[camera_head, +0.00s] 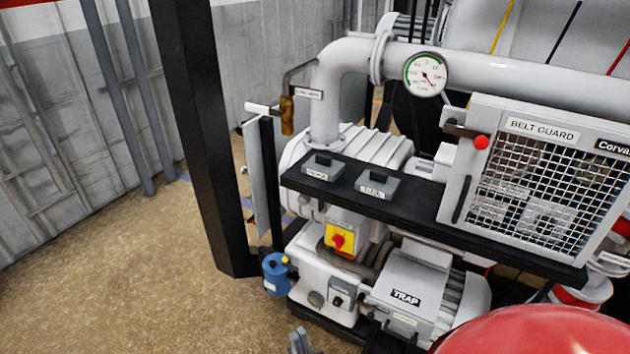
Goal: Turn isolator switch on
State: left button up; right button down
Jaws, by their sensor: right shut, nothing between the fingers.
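The isolator switch (340,239) is a red rotary knob on a yellow plate, fixed to the front of the grey pump machine below a black shelf. Its label above is too small to read surely, and I cannot tell the knob's position. My right gripper (299,341) shows only as a small grey tip at the bottom edge. It is shut and empty, below and left of the switch and apart from it. My left gripper is not in view.
A black shelf (400,207) with two small labelled boxes juts out above the switch. A black post (205,130) stands at left. A blue canister (276,272), a small grey switch box (342,297) and the TRAP unit (405,298) are near. The floor at left is clear.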

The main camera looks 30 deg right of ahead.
aim_at(337, 242)
jog(key=l+z, duration=0.15)
jog(key=z, duration=0.95)
jog(key=k+l, duration=0.05)
